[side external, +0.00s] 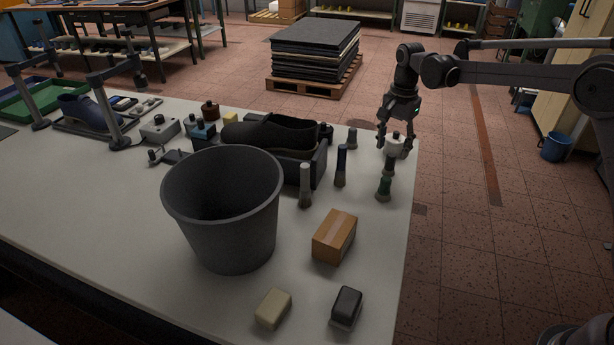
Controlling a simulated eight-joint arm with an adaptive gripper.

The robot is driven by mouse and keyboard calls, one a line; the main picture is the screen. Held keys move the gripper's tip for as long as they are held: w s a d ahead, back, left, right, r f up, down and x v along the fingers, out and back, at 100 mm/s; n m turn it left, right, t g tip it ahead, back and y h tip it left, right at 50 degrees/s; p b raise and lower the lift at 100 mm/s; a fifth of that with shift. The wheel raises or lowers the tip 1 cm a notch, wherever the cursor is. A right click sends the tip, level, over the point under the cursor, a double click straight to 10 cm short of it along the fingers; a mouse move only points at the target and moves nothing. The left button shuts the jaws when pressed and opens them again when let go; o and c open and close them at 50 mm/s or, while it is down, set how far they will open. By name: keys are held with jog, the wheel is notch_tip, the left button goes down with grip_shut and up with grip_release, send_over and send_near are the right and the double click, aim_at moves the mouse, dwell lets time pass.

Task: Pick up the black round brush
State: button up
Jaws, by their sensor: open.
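My gripper (395,148) hangs fingers-down over the table's right edge, fingers apart. A white-topped round piece (396,146) shows between or behind its fingers; contact cannot be told. A dark upright piece (389,166) shows just below it, small and partly hidden; I cannot tell if it is the black round brush. A dark knobbed piece (326,132) is partly hidden behind the shoe tray.
A large grey bin (222,215) stands mid-table. A tray (318,164) holds dark shoes (270,133). A cardboard box (335,237), a beige block (273,308) and a black block (347,305) lie in front. The table (390,255) is bare near its right edge.

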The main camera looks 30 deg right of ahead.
aim_at(391, 156)
jog(key=shift+f, duration=3.3)
grip_shut()
